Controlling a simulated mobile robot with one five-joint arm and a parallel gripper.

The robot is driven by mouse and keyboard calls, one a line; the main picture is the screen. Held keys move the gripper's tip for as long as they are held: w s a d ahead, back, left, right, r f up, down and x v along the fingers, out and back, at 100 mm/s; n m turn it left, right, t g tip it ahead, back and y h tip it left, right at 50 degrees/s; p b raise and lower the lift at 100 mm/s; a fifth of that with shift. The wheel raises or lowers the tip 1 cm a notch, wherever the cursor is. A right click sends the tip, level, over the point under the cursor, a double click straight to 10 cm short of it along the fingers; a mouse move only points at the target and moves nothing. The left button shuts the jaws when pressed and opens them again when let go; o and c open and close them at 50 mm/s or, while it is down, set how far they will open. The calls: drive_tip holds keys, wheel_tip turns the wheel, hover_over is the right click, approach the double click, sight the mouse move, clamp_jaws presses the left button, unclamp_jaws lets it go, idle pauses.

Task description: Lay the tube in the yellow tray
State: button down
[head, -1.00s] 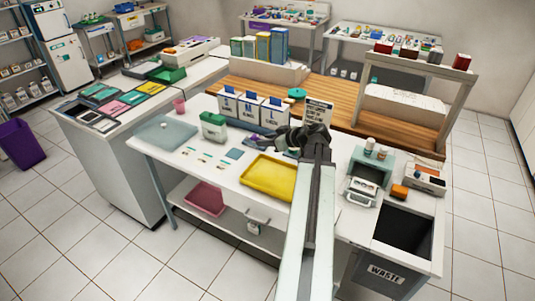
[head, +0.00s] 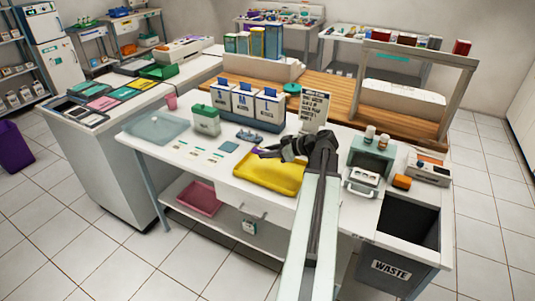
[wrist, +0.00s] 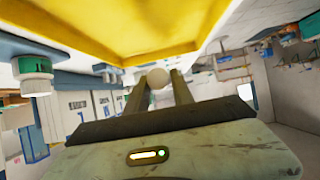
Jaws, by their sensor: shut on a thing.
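The yellow tray (head: 268,179) lies on the white bench top, and it fills the top of the wrist view (wrist: 130,30). My gripper (head: 262,152) is at the tray's far edge in the head view, partly hidden by my own wrist. It is shut on the tube, whose small purple end (head: 256,150) shows at the fingertips. In the wrist view a pale round end of the tube (wrist: 157,77) sits between the two fingers. Most of the tube is hidden, and I cannot tell whether it touches the tray.
A blue-grey holder (head: 250,136) stands behind the tray. White bins (head: 244,103) and a sign (head: 313,108) are farther back. A green-and-white box (head: 206,120) stands left. A teal device (head: 371,160) and the waste opening (head: 402,230) are right.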

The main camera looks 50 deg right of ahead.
sight(268, 170)
wheel_tip(268, 170, down, 6)
drive_tip(key=b, duration=0.4)
drive_tip(key=shift+b, duration=0.4)
drive_tip(key=shift+r, duration=0.1)
drive_tip(key=c, duration=1)
unclamp_jaws()
drive_tip(key=p+v, duration=0.4)
drive_tip(key=v, duration=0.3)
drive_tip(key=shift+s+r, duration=0.1)
drive_tip(key=shift+r, duration=0.05)
drive_tip(key=shift+s, duration=0.25)
drive_tip(key=shift+d, duration=0.1)
